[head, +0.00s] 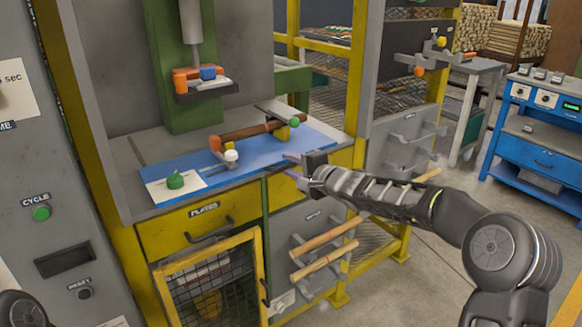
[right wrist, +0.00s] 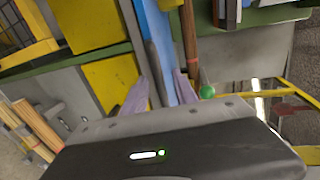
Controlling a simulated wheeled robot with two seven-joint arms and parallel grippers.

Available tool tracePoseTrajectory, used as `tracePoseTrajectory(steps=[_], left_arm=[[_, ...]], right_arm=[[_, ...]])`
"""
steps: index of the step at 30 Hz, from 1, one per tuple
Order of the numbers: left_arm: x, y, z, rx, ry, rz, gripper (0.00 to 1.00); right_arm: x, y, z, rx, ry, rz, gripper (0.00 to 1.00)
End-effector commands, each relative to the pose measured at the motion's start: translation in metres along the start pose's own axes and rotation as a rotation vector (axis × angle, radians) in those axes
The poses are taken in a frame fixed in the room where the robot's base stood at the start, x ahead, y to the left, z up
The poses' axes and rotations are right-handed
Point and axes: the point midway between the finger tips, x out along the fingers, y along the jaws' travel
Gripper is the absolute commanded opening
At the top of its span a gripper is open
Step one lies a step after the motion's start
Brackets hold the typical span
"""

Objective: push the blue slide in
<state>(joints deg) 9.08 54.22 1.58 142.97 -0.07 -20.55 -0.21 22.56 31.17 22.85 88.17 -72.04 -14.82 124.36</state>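The blue slide (head: 262,162) is a flat blue plate lying on the grey machine bed. A turned wooden piece (head: 245,131) lies along it in holders, with a white knob (head: 231,156) near its left end. A pale plate with a green knob (head: 175,181) is at the slide's left end. My right gripper (head: 291,165) is at the front right edge of the slide, its purple fingers apart. In the right wrist view the blue slide (right wrist: 158,35) runs away from between the fingers; contact cannot be told. My left gripper is out of view.
A press head (head: 203,78) hangs above the bed. A yellow drawer (head: 200,222) and an open yellow mesh door (head: 212,290) are below. Wooden rods (head: 325,236) stick out of a rack below my right arm. A blue cabinet (head: 540,150) stands at the right.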

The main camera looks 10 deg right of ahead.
Motion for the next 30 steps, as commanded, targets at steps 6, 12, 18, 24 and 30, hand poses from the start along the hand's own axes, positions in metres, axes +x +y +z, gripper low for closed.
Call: tracePoseTrajectory(steps=[6, 12, 18, 24, 30], left_arm=[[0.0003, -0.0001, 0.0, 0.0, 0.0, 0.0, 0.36], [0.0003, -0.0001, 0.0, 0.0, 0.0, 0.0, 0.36], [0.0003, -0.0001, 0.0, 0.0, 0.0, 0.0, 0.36], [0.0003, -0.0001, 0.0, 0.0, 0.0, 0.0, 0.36], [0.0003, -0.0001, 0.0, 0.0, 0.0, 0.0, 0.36]], right_arm=[[0.0055, 0.0, -0.0006, 0.0, 0.002, 0.001, 0.34], [0.0052, 0.0, -0.0005, 0.0, 0.001, 0.0, 0.29], [0.0051, 0.0, -0.0004, 0.0, 0.001, 0.0, 0.12], [0.0051, 0.0001, -0.0004, 0.0, 0.001, 0.0, 0.0], [0.0051, 0.0002, -0.0004, 0.0, 0.001, 0.001, 0.0]])
